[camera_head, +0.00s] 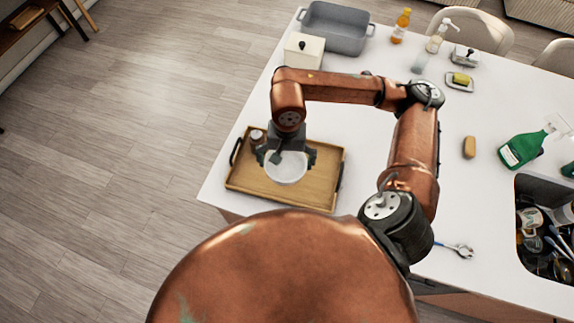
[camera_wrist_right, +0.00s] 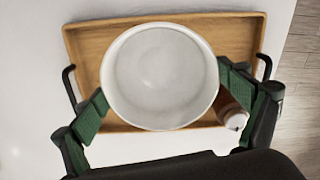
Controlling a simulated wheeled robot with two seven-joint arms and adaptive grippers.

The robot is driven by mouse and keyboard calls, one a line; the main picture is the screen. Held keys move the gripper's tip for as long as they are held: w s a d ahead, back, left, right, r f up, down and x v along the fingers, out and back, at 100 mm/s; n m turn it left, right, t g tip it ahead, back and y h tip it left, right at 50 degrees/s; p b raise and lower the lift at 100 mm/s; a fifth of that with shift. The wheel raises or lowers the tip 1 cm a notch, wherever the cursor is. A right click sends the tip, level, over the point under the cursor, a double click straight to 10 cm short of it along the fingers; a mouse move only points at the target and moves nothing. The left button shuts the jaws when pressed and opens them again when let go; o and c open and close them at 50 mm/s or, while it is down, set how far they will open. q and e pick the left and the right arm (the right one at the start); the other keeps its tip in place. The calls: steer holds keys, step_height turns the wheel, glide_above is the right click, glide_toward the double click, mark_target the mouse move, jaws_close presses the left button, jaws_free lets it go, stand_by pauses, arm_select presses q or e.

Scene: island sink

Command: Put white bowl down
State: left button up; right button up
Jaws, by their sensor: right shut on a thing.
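The white bowl (camera_head: 286,168) is over the wooden tray (camera_head: 312,193) in the head view. It also shows large in the right wrist view (camera_wrist_right: 160,78), its open top facing the camera. My right gripper (camera_head: 287,158) is shut on the bowl, with one finger pad at each side in the wrist view (camera_wrist_right: 165,108). I cannot tell whether the bowl's base touches the tray. The tray has dark handles and also fills the background of the wrist view (camera_wrist_right: 238,32). My left gripper is not in view.
A small brown jar (camera_head: 257,137) with a light top stands at the tray's upper left, close to the gripper. A white box (camera_head: 304,51) and a grey basin (camera_head: 337,27) stand farther back. A spoon (camera_head: 456,249) and the filled sink (camera_head: 545,235) are at the right.

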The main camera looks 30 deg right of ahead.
steer(key=s+d+r+m+p, duration=0.1)
steer(key=s+d+r+m, duration=0.1)
steer(key=s+m, duration=0.35)
steer(key=s+d+r+m+p, duration=0.1)
steer(key=s+d+r+m, duration=0.1)
steer(key=s+m, duration=0.35)
steer(key=w+d+f+p, duration=0.1)
steer(key=w+f, duration=0.3)
steer(key=w+d+f+p, duration=0.1)
steer(key=w+d+f, duration=0.1)
steer(key=w+f, duration=0.2)
steer(key=w+d+f+p, duration=0.1)
steer(key=w+d+f, duration=0.1)
steer(key=w+f, duration=0.2)
steer(key=shift+w+d+f+p, duration=0.1)
steer(key=shift+w+d+p, duration=0.05)
steer(key=shift+w, duration=0.2)
steer(key=shift+w+d+f+p, duration=0.1)
steer(key=shift+w+p, duration=0.05)
steer(key=shift+w, duration=0.2)
steer(key=shift+f, duration=0.4)
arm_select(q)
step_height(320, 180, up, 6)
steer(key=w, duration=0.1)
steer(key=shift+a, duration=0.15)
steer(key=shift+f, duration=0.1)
arm_select(e)
steer(key=shift+f, duration=0.1)
